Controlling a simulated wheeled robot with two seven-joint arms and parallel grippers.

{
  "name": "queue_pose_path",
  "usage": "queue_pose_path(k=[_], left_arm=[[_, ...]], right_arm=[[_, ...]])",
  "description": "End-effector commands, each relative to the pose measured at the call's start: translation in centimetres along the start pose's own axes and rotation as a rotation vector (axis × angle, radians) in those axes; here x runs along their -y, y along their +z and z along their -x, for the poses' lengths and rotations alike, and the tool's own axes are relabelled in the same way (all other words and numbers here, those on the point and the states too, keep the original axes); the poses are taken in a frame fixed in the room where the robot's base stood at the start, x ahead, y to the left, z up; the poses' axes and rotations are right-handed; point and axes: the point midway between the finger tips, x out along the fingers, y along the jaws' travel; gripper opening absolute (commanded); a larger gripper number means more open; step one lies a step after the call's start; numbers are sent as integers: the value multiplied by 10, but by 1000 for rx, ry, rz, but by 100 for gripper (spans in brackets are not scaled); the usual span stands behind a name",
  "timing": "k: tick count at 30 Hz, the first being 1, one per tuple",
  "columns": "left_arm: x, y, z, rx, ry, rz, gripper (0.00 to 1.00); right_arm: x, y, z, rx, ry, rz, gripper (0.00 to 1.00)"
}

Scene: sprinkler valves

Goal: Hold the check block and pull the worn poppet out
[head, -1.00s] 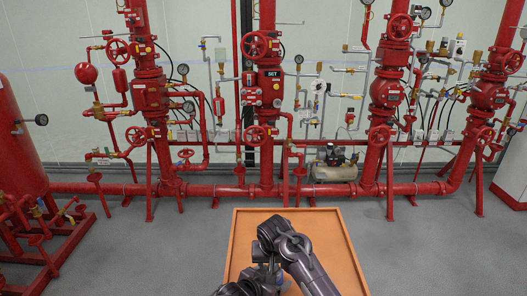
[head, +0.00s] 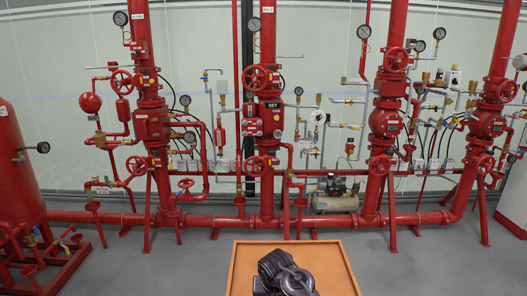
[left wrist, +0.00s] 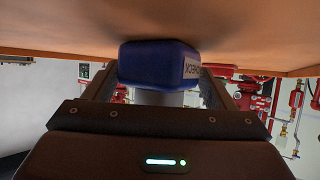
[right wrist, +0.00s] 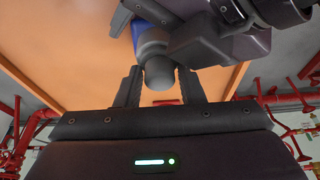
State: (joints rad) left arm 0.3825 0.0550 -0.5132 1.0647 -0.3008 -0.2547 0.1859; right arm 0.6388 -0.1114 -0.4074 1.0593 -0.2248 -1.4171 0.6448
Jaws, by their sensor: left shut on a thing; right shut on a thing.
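The blue check block (left wrist: 160,62), with "CHECK" lettered on its side, sits between the fingers of my left gripper (left wrist: 157,75), which is shut on it. A pale grey cylinder (left wrist: 160,97), seemingly the poppet, shows at the block's near face. In the right wrist view, the rounded grey poppet (right wrist: 159,72) is between the fingers of my right gripper (right wrist: 160,80), shut on it. A sliver of the blue block (right wrist: 139,28) shows behind the poppet, partly hidden by my other gripper. I cannot tell how deep the poppet sits in the block.
An orange-brown tabletop (head: 325,254) with a raised rim is at the bottom of the head view. Behind it stand red valve risers (head: 268,120), gauges and a low red floor pipe (head: 340,219). Grey floor lies clear between table and pipes.

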Motion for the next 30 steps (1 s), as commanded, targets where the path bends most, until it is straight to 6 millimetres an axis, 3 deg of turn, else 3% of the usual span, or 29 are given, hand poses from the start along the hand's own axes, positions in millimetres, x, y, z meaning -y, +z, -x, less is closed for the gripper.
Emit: queue_pose_path(k=[30], left_arm=[[2,-1,0,0,-5,3,49]], right_arm=[[3,-21,64,-8,-6,2,0]])
